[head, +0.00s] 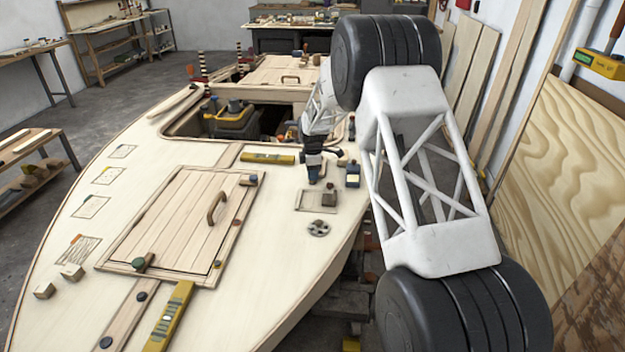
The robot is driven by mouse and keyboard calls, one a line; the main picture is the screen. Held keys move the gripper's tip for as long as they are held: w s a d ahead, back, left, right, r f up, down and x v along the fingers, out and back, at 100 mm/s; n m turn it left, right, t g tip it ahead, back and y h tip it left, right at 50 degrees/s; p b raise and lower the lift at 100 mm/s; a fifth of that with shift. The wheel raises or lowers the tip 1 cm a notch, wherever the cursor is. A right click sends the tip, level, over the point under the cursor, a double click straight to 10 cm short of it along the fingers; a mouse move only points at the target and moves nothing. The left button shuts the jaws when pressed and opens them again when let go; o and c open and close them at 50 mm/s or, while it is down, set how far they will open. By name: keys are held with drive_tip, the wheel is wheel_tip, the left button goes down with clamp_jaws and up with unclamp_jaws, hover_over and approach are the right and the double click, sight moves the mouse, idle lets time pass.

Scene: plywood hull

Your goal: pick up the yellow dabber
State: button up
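I cannot make out a yellow dabber for certain in the head view. My gripper (314,178) is small and dark at the end of my white arm. It points down over the right part of the plywood deck, just left of a small dark bottle (352,174) and above a small brown block (329,196). Its fingers are too small to tell whether they are open or shut, or whether they hold anything.
Yellow levels lie on the deck, one at the front (169,316) and one near the opening (267,158). A hatch (175,222) with a handle fills the middle. A round metal piece (319,228) lies right of it. Bare deck (262,290) is free at the front right.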

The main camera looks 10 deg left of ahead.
drive_tip(key=shift+f, duration=1.1)
drive_tip(key=shift+c, duration=0.3)
drive_tip(key=c, duration=0.5)
